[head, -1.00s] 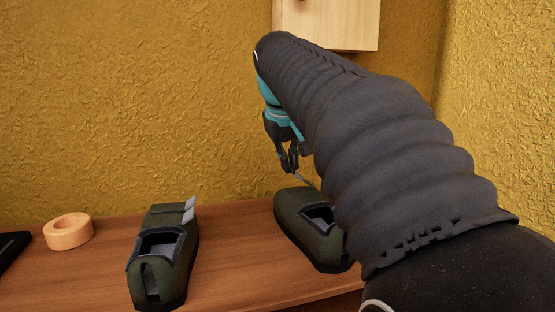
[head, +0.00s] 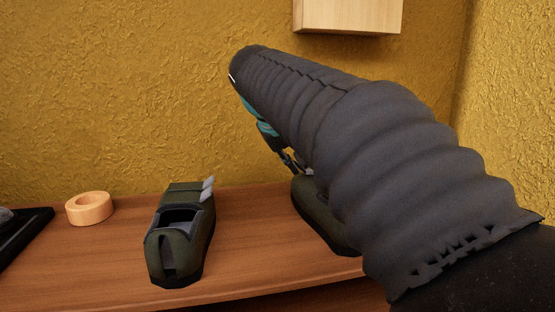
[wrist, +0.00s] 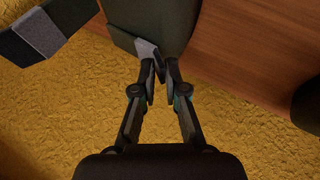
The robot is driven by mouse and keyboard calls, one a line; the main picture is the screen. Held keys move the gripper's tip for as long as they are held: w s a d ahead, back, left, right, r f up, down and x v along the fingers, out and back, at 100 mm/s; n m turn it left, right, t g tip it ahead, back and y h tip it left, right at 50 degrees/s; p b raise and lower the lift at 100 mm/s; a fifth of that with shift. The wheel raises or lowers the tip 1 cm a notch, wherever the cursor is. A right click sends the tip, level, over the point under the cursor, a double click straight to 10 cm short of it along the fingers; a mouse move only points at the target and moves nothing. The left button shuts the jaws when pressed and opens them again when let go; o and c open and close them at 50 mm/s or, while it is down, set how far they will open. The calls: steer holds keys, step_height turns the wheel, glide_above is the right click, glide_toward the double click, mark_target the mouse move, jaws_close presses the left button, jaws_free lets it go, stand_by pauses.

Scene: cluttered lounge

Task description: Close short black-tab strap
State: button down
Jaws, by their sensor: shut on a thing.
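The right dark green shoe (head: 318,213) stands on the wooden shelf, mostly hidden behind my arm. It also fills the top middle of the wrist view (wrist: 165,18). A second, dark strap with a grey tab (wrist: 36,36) sticks out past the shoe at upper left in the wrist view. In the head view my gripper (head: 290,162) is partly hidden by the arm.
The other green shoe (head: 180,240) stands to the left, with light tabs (head: 207,190) at its far end. A wooden ring (head: 90,208) and a black tray (head: 22,235) lie farther left. The yellow wall (head: 130,90) is close behind; a wooden box (head: 347,14) hangs above.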

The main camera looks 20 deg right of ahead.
steer(key=c, duration=1.3)
jaws_free()
steer(key=v, duration=1.2)
steer(key=shift+a, duration=0.1)
